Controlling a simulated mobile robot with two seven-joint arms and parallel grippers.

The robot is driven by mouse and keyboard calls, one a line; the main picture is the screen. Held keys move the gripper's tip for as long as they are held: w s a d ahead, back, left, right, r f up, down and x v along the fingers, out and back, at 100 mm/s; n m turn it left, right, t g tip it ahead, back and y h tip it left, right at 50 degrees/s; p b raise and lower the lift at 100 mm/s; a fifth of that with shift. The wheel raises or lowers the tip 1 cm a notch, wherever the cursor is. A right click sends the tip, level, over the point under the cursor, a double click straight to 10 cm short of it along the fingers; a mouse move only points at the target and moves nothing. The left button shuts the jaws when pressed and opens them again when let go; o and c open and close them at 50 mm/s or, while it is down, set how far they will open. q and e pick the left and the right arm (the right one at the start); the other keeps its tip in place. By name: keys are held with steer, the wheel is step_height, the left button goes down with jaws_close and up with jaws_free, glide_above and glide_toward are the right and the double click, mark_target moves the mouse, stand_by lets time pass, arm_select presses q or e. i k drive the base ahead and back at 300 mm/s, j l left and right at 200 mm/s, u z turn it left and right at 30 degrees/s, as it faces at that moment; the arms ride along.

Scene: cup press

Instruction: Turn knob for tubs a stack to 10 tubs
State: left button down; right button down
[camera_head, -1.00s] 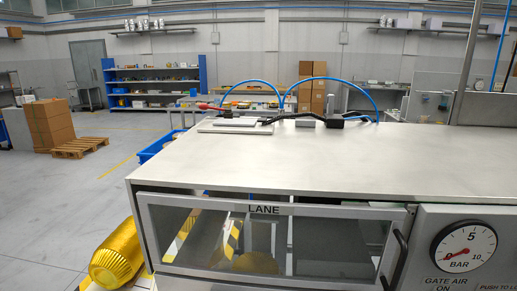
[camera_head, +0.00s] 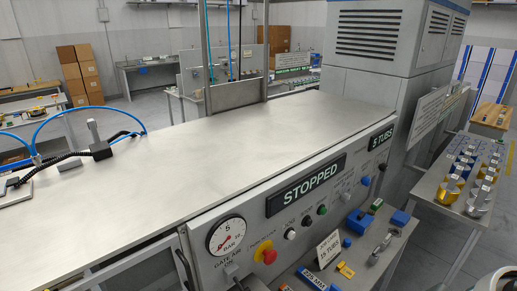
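The machine's control panel (camera_head: 290,215) runs along the front of the steel cabinet. A dark display at its right end reads what looks like "5 TUBS" (camera_head: 381,138). A larger display reads "STOPPED" (camera_head: 310,184). Small controls sit below the displays: a green button (camera_head: 322,210), dark round ones (camera_head: 306,221) and a small blue one (camera_head: 366,181). Their labels are too small to read, so I cannot tell which is the tubs-a-stack knob. Neither of my grippers is in view.
A pressure gauge (camera_head: 226,236) and a red stop button (camera_head: 269,256) are on the panel's left. A ledge below holds blue parts (camera_head: 360,222) and a sign (camera_head: 328,249). A side table (camera_head: 431,190) on the right holds several yellow and grey objects. The cabinet top (camera_head: 210,150) is mostly clear.

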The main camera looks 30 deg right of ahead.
mark_target(383, 167)
steer(key=z, duration=1.45)
